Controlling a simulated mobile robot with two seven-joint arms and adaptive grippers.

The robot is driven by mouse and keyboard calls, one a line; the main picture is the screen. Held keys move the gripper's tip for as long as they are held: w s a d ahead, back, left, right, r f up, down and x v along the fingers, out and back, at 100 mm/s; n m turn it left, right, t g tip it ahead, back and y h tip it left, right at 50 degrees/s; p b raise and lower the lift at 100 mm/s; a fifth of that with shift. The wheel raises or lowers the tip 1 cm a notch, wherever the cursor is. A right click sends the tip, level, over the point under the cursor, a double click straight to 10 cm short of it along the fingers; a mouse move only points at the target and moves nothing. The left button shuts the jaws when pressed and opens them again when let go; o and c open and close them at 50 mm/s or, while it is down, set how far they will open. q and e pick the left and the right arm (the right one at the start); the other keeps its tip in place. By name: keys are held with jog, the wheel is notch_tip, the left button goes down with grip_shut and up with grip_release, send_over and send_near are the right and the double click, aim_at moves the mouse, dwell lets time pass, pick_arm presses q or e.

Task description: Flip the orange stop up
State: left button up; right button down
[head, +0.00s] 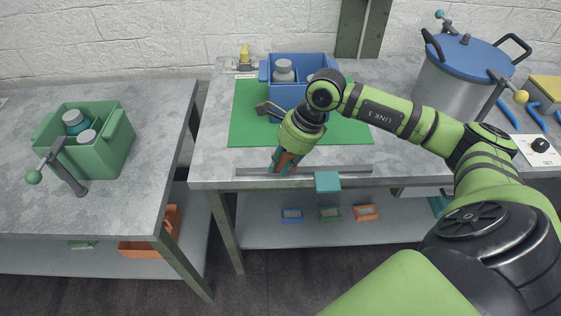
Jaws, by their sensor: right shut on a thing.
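The orange stop (287,161) shows as a small orange-brown piece at the front edge of the middle table, on a thin grey rail (345,169). My right gripper (284,168) points down over it and is shut on it. The fingers and wrist hide much of the stop, so I cannot tell its exact tilt. A teal block (327,181) hangs at the rail's front, just right of the gripper. My left gripper is not in view.
A blue crate (289,92) with grey-lidded bottles stands on a green mat (247,115) behind the gripper. A large pot (452,85) is at right. A green crate (112,153) and a green-knobbed lever (65,175) are on the left table (130,215).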

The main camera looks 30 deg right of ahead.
jog(key=c, duration=1.1)
grip_release()
jog(key=v, duration=1.2)
